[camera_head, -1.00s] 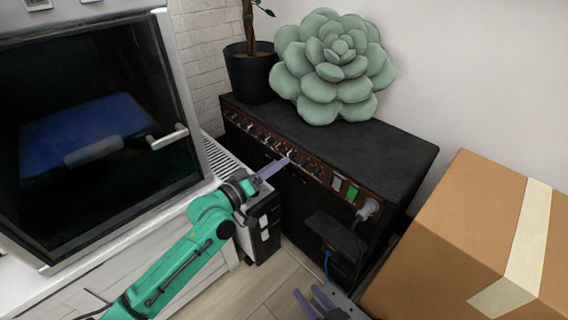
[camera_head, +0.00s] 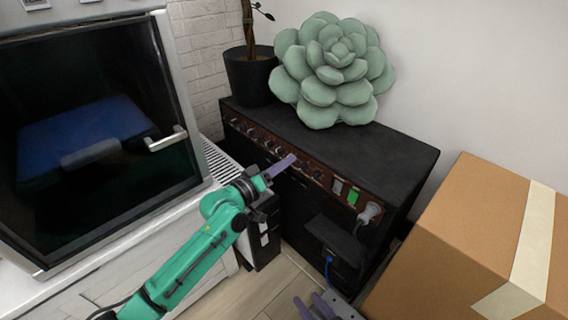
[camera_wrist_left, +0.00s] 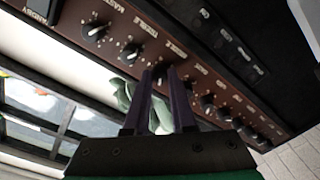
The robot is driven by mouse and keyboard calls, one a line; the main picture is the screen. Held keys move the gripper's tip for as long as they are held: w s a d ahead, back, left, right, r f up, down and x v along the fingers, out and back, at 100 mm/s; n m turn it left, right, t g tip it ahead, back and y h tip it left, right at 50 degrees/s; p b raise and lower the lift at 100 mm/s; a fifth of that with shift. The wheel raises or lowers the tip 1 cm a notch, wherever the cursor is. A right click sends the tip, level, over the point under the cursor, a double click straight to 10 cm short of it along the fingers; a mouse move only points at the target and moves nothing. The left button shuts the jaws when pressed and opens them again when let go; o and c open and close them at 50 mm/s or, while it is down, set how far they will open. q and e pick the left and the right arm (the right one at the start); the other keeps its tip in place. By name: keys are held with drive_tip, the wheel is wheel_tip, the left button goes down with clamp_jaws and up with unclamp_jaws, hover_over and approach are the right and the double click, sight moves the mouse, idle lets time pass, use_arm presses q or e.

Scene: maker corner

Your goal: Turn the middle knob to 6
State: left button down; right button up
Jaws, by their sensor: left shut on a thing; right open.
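The black amplifier (camera_head: 370,150) has a dark red-brown front panel with a row of small black knobs (camera_head: 253,134). Knobs with white pointer lines and labels show in the left wrist view (camera_wrist_left: 132,52). My left gripper (camera_head: 293,158) is at the panel, its purple fingers shut on one knob of the row; it also shows in the left wrist view (camera_wrist_left: 160,72). The fingers hide most of the held knob, and its pointer and scale cannot be read. My right gripper (camera_head: 318,307) is open and empty at the bottom edge, partly cut off.
A green switch (camera_head: 353,195) and a plugged-in cable (camera_head: 369,212) are at the panel's right end. A succulent cushion (camera_head: 335,75) and a potted plant (camera_head: 248,75) stand on the amplifier. A cardboard box (camera_head: 450,240) is at right, a glass-doored machine (camera_head: 90,130) at left.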

use_arm(q)
drive_tip(key=m, duration=1.1)
drive_tip(key=shift+f+m+h, duration=0.1)
drive_tip(key=shift+m+h, duration=0.2)
idle(0.5)
drive_tip(key=c, duration=0.7)
unclamp_jaws()
drive_tip(key=shift+c, duration=0.2)
